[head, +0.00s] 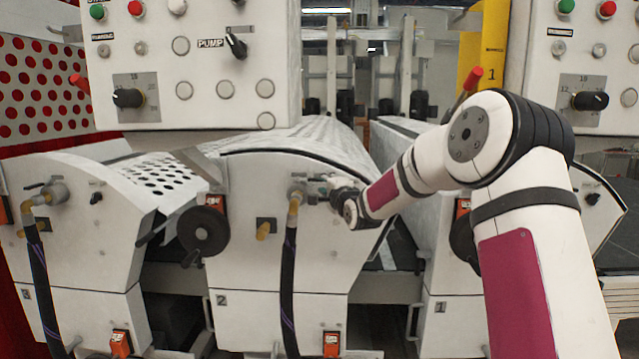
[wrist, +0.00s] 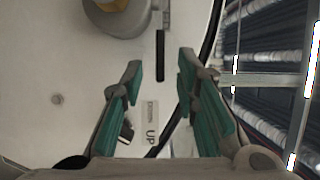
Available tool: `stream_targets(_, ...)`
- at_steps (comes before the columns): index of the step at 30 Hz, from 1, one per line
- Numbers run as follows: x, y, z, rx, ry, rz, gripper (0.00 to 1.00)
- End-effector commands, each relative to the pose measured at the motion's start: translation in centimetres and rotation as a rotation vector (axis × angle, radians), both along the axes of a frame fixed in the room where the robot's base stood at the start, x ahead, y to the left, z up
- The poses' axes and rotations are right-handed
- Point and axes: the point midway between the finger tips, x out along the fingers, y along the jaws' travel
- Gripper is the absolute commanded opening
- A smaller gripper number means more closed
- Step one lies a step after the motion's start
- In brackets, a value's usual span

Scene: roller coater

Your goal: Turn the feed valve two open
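The feed valve on the unit marked 2 (head: 222,299) is a brass and grey fitting (head: 295,193) on the white front panel, with a dark hose below it. My gripper (head: 322,188) is just right of this fitting in the head view. In the wrist view my gripper (wrist: 160,63) is open, with two teal-padded fingers apart and nothing held between them. A grey round fitting with a yellowish part (wrist: 117,15) shows beyond the fingers at upper left, probably the valve body.
A dark handwheel (head: 203,232) stands left of the valve, and the dark hose (head: 288,285) hangs below it. A control box (head: 210,100) overhangs above.

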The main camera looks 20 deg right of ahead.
Motion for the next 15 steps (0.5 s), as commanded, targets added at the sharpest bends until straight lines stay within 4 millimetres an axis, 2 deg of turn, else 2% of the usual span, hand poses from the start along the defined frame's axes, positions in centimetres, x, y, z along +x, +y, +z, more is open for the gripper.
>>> stream_targets(1, 0.9, 0.0, -0.1, 0.001, 0.0, 0.0, 0.28)
stream_targets(6, 2.8, 0.0, -0.1, 0.0, 0.0, 0.0, 0.28)
stream_targets(15, 3.7, 0.0, 0.0, -0.001, 0.001, 0.0, 0.28)
